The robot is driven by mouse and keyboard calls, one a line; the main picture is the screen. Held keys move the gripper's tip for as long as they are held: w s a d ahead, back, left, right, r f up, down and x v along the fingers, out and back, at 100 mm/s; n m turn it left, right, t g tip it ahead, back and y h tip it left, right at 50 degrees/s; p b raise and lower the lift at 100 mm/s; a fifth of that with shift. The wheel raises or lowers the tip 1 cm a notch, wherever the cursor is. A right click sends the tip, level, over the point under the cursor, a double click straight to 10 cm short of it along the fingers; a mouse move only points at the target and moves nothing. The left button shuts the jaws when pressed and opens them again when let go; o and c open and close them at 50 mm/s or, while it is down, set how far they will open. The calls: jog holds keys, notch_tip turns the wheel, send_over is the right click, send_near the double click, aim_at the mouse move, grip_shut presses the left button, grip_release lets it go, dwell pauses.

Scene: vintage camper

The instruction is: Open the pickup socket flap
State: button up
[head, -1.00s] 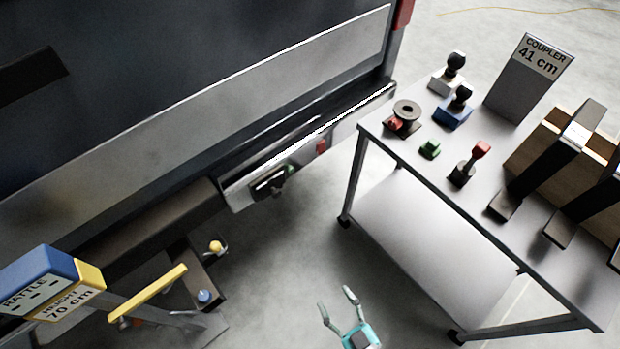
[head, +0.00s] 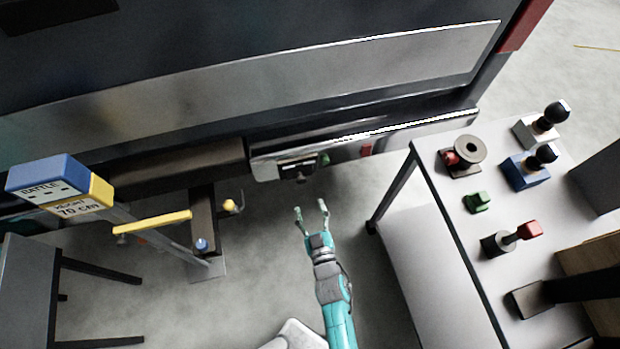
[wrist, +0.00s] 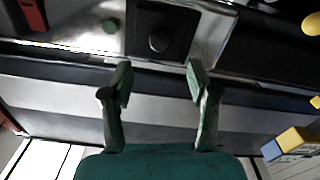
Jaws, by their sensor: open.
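The pickup's silver rear bumper (head: 400,137) carries a black socket with its flap (head: 298,170) on the lower part. In the wrist view the black square socket flap (wrist: 160,38) with a round middle shows just beyond the fingertips. It looks shut, but I cannot be sure. My gripper (head: 310,207) is open and empty, in front of and below the bumper in the head view. In the wrist view my gripper (wrist: 158,72) has its two fingers apart, lined up roughly with the socket's sides. I see no contact.
A green round part (head: 323,159) and a red part (head: 366,149) sit right of the socket. A white table (head: 440,190) with hitch parts stands at right. A yellow-barred stand (head: 152,222) and the dark hitch bar (head: 203,215) are at left. The floor between is clear.

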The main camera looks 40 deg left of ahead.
aim_at(302, 182)
jog(key=x, duration=0.9)
jog(key=shift+w+a, duration=0.25)
jog(key=shift+a, duration=0.05)
grip_shut()
